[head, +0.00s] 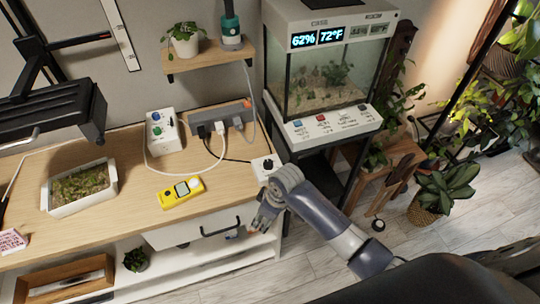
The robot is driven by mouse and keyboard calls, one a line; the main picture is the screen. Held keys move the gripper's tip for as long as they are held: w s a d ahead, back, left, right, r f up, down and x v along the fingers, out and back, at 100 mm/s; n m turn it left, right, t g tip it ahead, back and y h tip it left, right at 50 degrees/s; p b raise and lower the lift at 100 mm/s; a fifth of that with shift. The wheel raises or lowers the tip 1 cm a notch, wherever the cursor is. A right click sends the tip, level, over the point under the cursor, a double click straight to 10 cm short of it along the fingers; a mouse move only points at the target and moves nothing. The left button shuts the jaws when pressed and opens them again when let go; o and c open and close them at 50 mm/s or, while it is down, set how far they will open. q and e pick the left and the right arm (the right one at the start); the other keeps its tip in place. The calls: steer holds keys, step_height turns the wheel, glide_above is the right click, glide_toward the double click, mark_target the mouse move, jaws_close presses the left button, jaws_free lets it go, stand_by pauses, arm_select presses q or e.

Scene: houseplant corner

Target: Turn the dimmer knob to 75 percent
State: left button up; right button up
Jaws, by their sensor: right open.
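A small white box (261,173) with a black knob (268,163) on top sits at the right end of the wooden table; it looks like the dimmer. The knob's pointer and any scale are too small to read. My right gripper (262,219) is open and empty, just in front of the table's right end and below the box in the picture. It is apart from the knob, and its wrist partly covers the box's near side. My left gripper is not in view.
A yellow meter (181,193), a white box with coloured buttons (162,132), a power strip (222,117) with cables and a seedling tray (83,206) stand on the table (135,223). A glass terrarium (325,80) stands close behind the dimmer. A black cable runs behind the knob.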

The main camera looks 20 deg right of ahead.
step_height(320, 180, up, 12)
steer(key=w+a+n, duration=0.1)
steer(key=n, duration=0.2)
steer(key=n+g+h, duration=0.1)
steer(key=n+h, duration=0.1)
steer(key=n, duration=0.1)
glide_toward(268, 162)
steer(key=f, duration=0.3)
steer(key=f+p, duration=0.1)
steer(key=f, duration=0.1)
steer(key=f+p, duration=0.1)
steer(key=f, duration=0.2)
steer(key=shift+w+f, duration=0.3)
steer(key=shift+w, duration=0.1)
steer(key=c, duration=1.1)
